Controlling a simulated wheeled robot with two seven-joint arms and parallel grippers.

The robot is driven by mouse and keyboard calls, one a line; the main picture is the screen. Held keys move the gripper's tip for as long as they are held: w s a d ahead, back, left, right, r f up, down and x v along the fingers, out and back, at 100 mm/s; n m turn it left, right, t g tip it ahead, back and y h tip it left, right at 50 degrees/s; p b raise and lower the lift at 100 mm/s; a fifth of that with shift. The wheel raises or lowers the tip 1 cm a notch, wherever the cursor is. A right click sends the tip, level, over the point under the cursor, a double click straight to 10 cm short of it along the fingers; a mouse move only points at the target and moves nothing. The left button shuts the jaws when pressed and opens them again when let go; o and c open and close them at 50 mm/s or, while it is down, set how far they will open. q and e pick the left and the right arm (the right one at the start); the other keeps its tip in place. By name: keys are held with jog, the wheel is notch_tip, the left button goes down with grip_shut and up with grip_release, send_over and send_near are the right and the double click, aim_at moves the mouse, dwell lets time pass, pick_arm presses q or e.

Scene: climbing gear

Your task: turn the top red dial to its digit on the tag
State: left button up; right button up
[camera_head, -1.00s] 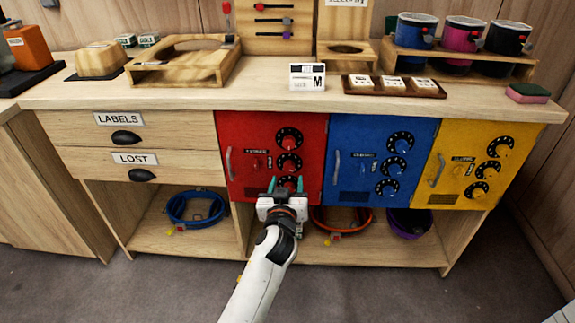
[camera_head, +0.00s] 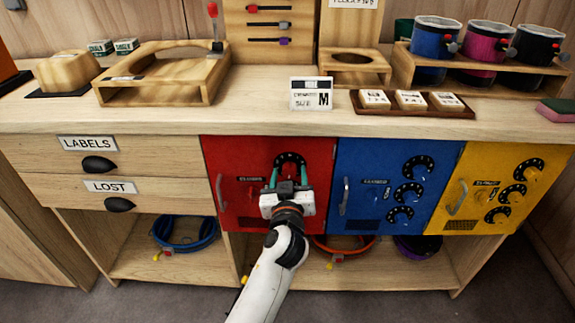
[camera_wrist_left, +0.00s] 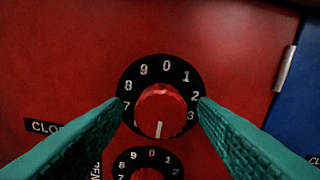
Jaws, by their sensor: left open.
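The red cabinet door (camera_head: 225,165) carries the top red dial (camera_head: 291,158), a black ring with white digits. In the left wrist view the dial's red knob (camera_wrist_left: 160,108) has a white mark pointing straight down; 0 and 1 are at the top of the ring. My left gripper (camera_head: 289,172) is open, its teal fingers on either side of the dial and apart from the knob. A second dial (camera_wrist_left: 148,160) shows below in the wrist view. In the head view my gripper hides the lower red dials. A white card (camera_head: 311,93) marked M stands on the counter; its small print is unreadable. My right gripper is out of view.
The blue door (camera_head: 360,165) and yellow door (camera_head: 470,165) with dials stand to the right. A tray (camera_head: 425,111) with white tiles lies on the counter. Drawers (camera_head: 45,155) are at the left. Coiled ropes lie on the shelf below.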

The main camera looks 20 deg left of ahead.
pick_arm(q)
jog(key=shift+w, duration=0.1)
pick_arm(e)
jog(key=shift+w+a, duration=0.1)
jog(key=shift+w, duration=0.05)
pick_arm(q)
jog(key=c, duration=1)
jog(key=shift+o, duration=0.2)
jog(key=shift+r+m, duration=0.1)
jog(key=shift+m, duration=0.6)
jog(key=m+p, duration=0.2)
jog(key=m, duration=0.3)
jog(key=m+p, duration=0.2)
jog(key=m, duration=0.3)
jog(key=shift+r+m, duration=0.1)
jog(key=shift+m, duration=0.3)
jog(key=shift+m+p, duration=0.4)
jog(key=shift+m, duration=0.7)
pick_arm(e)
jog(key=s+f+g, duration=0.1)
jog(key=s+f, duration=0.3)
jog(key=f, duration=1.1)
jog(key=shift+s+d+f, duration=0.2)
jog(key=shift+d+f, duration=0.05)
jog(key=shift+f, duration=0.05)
